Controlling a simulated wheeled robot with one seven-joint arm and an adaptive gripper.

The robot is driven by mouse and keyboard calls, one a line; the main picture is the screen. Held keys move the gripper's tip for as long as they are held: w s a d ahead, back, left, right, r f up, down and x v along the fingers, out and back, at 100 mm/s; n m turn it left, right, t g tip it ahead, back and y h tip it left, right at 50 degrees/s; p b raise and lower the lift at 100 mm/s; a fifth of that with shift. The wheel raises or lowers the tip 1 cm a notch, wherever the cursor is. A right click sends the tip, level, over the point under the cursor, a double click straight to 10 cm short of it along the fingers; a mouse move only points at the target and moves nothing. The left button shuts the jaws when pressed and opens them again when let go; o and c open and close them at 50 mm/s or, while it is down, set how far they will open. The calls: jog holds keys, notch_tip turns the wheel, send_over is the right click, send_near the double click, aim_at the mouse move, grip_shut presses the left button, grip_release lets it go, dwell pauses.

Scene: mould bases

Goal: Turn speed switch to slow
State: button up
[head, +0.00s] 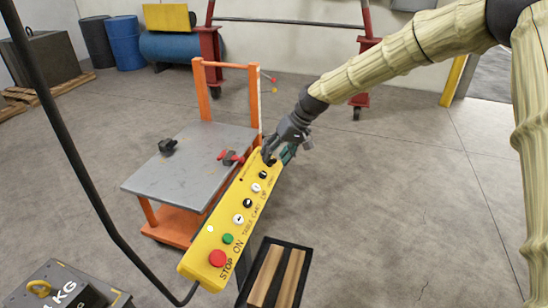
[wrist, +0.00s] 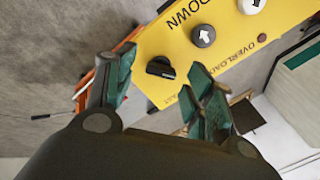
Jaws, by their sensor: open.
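A yellow control pendant (head: 225,228) hangs in the middle of the head view, with a red stop button, a green button and several black and white buttons. Its speed switch is a black rotary knob (wrist: 160,67) near the pendant's end in the wrist view. My gripper (head: 279,150) is at the pendant's upper end in the head view and partly hides the knob there. In the wrist view my gripper (wrist: 163,80) is open, with one teal-padded finger on each side of the knob. I cannot tell whether the fingers touch it.
An orange cart (head: 170,222) with a grey top (head: 185,182) stands left of the pendant. A black tray (head: 246,285) with wooden strips is below it. A black cable (head: 88,190) crosses the left side. The floor on the right is clear.

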jog(key=w+v, duration=0.1)
jog(key=v, duration=0.9)
jog(key=shift+s+d+r, duration=0.2)
jog(key=shift+s, duration=0.35)
